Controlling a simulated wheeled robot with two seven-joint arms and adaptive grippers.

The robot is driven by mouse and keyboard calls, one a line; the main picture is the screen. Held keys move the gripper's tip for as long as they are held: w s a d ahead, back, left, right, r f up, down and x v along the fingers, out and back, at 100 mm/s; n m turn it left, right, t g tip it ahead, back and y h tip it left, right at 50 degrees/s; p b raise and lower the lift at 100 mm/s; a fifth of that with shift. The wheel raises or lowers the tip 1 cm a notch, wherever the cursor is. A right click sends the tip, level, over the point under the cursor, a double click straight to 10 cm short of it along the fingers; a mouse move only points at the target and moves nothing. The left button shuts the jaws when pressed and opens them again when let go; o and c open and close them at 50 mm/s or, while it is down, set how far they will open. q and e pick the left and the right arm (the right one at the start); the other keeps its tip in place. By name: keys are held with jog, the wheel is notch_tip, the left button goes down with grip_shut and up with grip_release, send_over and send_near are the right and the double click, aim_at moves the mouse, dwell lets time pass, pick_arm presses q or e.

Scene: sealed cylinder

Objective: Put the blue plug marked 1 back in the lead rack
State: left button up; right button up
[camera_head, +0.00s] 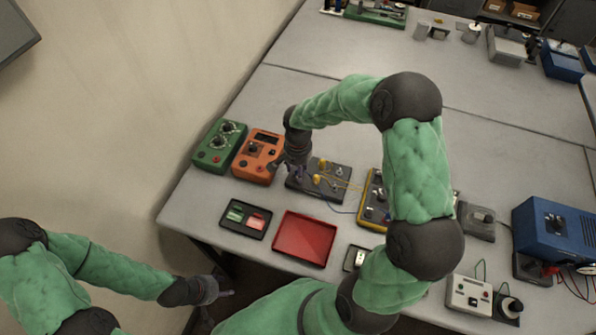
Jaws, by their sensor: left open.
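A dark board (333,194) with yellow plugs (322,163) stands on the bench left of the middle, and looks like the lead rack. Yellow leads run from it to the right, and a thin blue lead (343,211) curves off its front edge. My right gripper (298,172) points down at the board's left end. A small bluish spot shows at its tips, but I cannot tell whether it is the blue plug or whether the jaws hold it. The mark 1 is not readable. My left gripper (225,293) is open and empty, off the bench at the lower left.
A green meter box (220,146) and an orange meter (258,156) stand left of the board. A red tray (304,239) and a black tray (246,218) lie in front. A yellow-edged unit (374,202) is partly behind my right arm. The bench behind is mostly clear.

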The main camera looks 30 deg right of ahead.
notch_tip(320, 180, up, 10)
jog(key=shift+r, duration=0.15)
dwell(0.7)
